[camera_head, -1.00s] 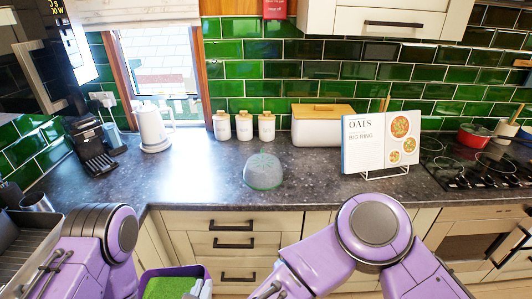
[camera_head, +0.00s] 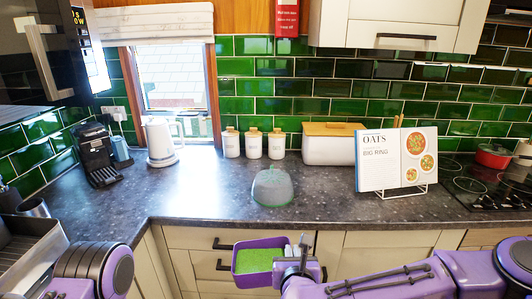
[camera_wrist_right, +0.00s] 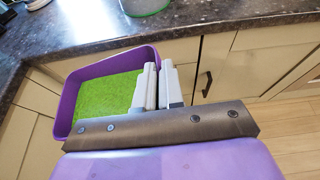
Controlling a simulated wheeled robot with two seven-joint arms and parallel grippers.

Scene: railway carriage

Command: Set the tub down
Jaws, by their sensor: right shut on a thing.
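A purple tub (camera_head: 258,280) with a flat green inside is in front of the counter, below the front edge of the worktop (camera_head: 340,212) in the head view. My right gripper (camera_head: 297,250) is shut on the tub's right side and holds it in the air. In the right wrist view the tub (camera_wrist_right: 66,105) lies left of the two pale fingers of my right gripper (camera_wrist_right: 157,84), with the worktop edge beyond it. My left arm shows at the lower left of the head view, but its gripper is out of the picture.
A grey-green domed object (camera_head: 272,188) stands on the worktop near its front edge. A cookbook on a stand (camera_head: 400,160) is to its right. Canisters (camera_head: 253,145), a white bread bin (camera_head: 325,150), a kettle (camera_head: 159,142) and a coffee machine (camera_head: 98,155) stand behind. Worktop around the dome is clear.

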